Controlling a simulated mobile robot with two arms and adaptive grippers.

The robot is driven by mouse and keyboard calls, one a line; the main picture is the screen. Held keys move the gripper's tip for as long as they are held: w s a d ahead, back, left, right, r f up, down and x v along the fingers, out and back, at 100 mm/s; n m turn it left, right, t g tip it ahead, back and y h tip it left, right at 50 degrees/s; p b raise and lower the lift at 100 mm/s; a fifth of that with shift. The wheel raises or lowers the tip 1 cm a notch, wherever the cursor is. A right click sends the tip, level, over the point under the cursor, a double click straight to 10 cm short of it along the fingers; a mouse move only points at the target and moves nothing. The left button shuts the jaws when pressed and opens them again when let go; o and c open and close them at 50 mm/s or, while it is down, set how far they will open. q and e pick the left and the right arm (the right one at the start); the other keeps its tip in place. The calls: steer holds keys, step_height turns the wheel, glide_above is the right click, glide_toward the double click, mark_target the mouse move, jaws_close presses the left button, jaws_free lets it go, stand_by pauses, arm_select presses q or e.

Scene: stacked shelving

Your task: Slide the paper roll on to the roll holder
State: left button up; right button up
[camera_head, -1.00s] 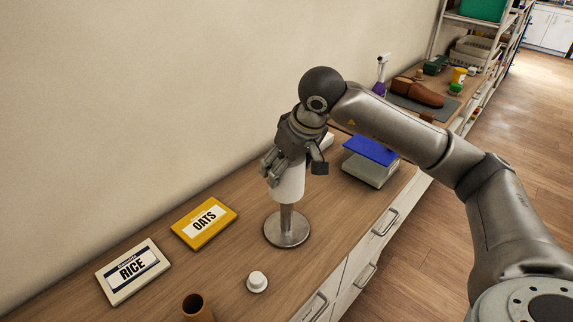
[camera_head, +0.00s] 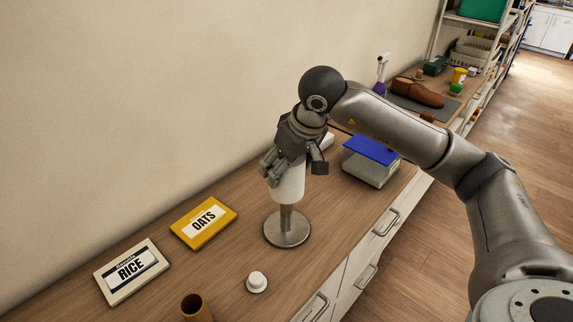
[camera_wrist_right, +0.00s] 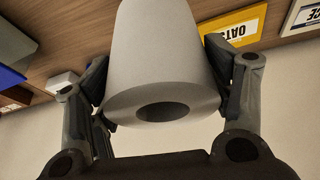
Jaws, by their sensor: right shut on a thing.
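The white paper roll (camera_head: 288,184) is upright in my right gripper (camera_head: 293,168), above the counter. The right wrist view shows the roll (camera_wrist_right: 163,70) between the two fingers of the gripper (camera_wrist_right: 160,95), with its dark core hole facing the camera. The roll holder (camera_head: 287,228) is a metal post on a round base, standing on the counter directly below the roll. The post's upper part is hidden by the roll, so it appears to be around the post, but I cannot tell how deep it sits. My left gripper is not in view.
A yellow oats box (camera_head: 204,222) and a white rice box (camera_head: 131,271) lie to the left on the wooden counter. A white knob-like item (camera_head: 257,281) and a brown cup (camera_head: 196,307) are in front. A scale with a blue top (camera_head: 370,158) stands to the right.

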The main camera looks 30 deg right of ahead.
steer(key=shift+f+b, duration=5.05)
steer(key=shift+f, duration=0.6)
stand_by(2.4)
